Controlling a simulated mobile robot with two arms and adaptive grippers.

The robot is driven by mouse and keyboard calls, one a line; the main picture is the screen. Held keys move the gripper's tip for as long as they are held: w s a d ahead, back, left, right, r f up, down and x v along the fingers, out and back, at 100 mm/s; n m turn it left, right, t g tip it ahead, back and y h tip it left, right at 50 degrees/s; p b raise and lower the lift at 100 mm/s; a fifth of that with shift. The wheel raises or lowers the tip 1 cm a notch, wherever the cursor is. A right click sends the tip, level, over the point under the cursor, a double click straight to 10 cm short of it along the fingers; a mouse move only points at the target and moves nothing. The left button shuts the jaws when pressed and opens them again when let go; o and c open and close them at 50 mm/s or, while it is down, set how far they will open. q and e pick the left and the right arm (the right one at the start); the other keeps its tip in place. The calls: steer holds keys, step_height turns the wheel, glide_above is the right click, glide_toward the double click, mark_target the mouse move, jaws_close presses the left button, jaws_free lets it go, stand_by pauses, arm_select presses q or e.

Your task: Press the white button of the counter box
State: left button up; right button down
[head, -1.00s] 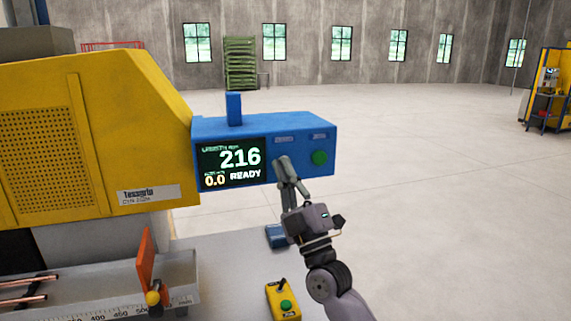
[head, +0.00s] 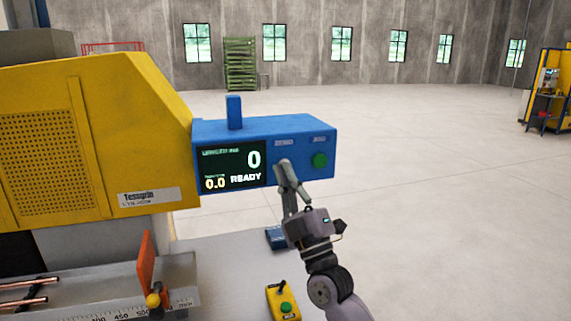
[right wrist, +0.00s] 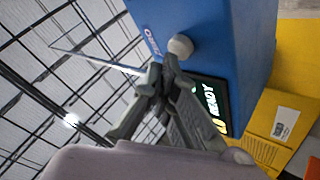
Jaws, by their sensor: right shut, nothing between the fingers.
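The blue counter box (head: 262,130) is mounted at the right of the yellow machine. Its dark display (head: 225,170) reads 0, 0.0 and READY. A green button (head: 320,160) is on its front at the right. The white button (right wrist: 180,46) shows in the right wrist view on the blue face, beside the display. In the head view the white button is hidden behind my right gripper (head: 284,164). That gripper is shut and empty, its fingertips at the white button; I cannot tell whether they touch it. My left gripper is not in view.
The yellow machine (head: 90,130) fills the left. Below it are copper tubes (head: 28,283), an orange stop (head: 146,262) and a ruler. A small yellow control box (head: 284,302) sits on the table near my right arm. Open floor lies to the right.

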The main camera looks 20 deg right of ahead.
steer(key=shift+s, duration=0.45)
steer(key=s+p, duration=0.2)
steer(key=s, duration=0.3)
steer(key=shift+d+p, duration=0.15)
steer(key=shift+p, duration=0.2)
